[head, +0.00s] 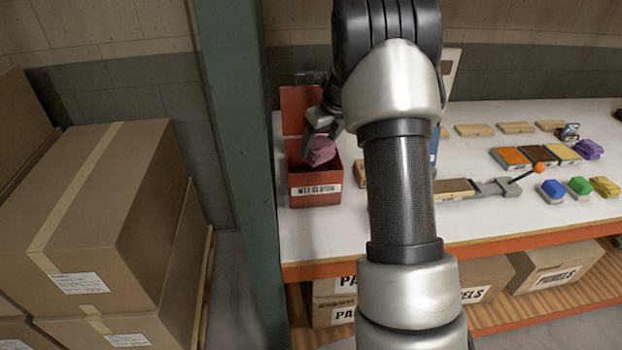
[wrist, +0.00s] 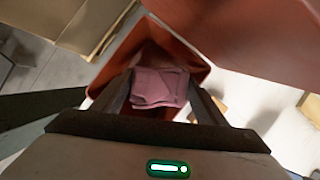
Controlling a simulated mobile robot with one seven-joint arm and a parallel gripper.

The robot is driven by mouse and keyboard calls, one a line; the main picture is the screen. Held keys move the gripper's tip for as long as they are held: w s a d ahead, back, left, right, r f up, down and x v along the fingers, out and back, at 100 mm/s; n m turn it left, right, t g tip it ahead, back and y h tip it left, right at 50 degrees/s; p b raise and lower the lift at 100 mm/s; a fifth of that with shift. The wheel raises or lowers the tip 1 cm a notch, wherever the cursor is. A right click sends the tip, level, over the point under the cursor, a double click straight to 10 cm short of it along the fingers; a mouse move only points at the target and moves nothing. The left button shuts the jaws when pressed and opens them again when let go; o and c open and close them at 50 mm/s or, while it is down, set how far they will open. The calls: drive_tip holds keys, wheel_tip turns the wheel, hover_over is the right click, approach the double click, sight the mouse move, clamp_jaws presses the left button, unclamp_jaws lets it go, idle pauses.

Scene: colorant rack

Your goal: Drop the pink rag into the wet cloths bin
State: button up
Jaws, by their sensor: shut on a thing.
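The pink rag (head: 321,150) is a crumpled bundle between the fingers of my gripper (head: 322,132), at the mouth of a red bin. In the wrist view the pink rag (wrist: 160,87) sits between the two dark fingers of my gripper (wrist: 160,90), with the bin's open inside around and below it. The red bin (head: 315,198) stands at the left end of the white bench, with a white label on its front that is too small to read surely. A red lid or back panel (head: 299,108) rises behind it. My gripper is shut on the rag.
A green post (head: 238,150) stands just left of the bin, with stacked cardboard boxes (head: 150,200) beyond it. The white bench (head: 480,215) holds several coloured blocks and rags on the right. My arm hides the bench's middle.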

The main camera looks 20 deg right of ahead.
drive_tip(key=o, duration=1.1)
drive_tip(key=shift+d+r, duration=0.1)
drive_tip(key=shift+r, duration=0.3)
drive_tip(key=v, duration=1.6)
drive_tip(key=shift+s+r+p, duration=0.3)
drive_tip(key=shift+p, duration=0.05)
